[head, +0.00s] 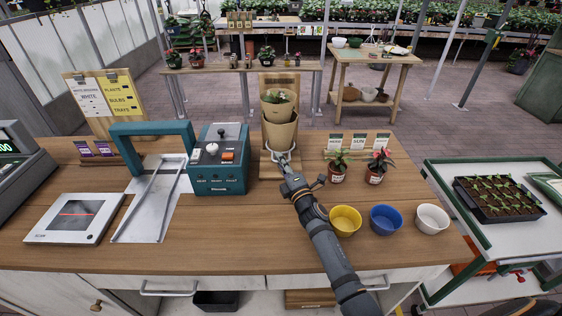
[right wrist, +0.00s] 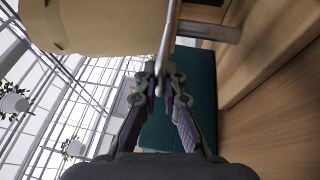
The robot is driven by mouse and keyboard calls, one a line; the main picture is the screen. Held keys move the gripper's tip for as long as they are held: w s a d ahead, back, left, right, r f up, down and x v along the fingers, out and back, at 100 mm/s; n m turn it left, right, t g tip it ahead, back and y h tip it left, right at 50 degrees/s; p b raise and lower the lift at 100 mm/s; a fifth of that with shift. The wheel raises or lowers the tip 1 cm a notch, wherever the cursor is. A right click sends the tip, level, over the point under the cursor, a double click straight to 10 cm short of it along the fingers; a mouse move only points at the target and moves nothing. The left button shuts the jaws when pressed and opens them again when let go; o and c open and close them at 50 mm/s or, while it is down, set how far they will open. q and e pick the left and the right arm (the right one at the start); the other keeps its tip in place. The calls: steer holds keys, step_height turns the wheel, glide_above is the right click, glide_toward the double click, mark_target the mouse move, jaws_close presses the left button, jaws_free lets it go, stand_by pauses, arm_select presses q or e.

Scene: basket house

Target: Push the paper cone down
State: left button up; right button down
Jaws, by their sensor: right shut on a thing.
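A tan paper cone (head: 280,134) stands in a wooden holder (head: 282,78) at the back middle of the counter. A light metal ring (head: 272,155) shows around the cone's lower part. My right gripper (head: 284,160) is at the front of this ring, just below the cone. In the right wrist view, its fingertips (right wrist: 160,76) are closed on a thin pale metal bar (right wrist: 167,40), apparently part of the ring. The cone (right wrist: 110,24) fills the upper left there. My left gripper is not in view.
A teal control box (head: 218,165) stands close left of the holder, beside a teal-framed metal machine (head: 152,132). Two small potted plants (head: 337,172) stand to the right. Yellow (head: 345,221), blue (head: 386,220) and white bowls (head: 432,219) line the front right. Bare wood lies front centre.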

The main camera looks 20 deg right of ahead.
steer(key=shift+r, duration=0.15)
steer(key=c, duration=1.4)
jaws_free()
steer(key=shift+c, duration=0.2)
steer(key=s, duration=0.4)
steer(key=s+d+f, duration=0.1)
steer(key=s, duration=0.3)
steer(key=s+f, duration=0.1)
steer(key=s, duration=0.2)
steer(key=shift+s+d, duration=0.2)
steer(key=shift+s, duration=0.2)
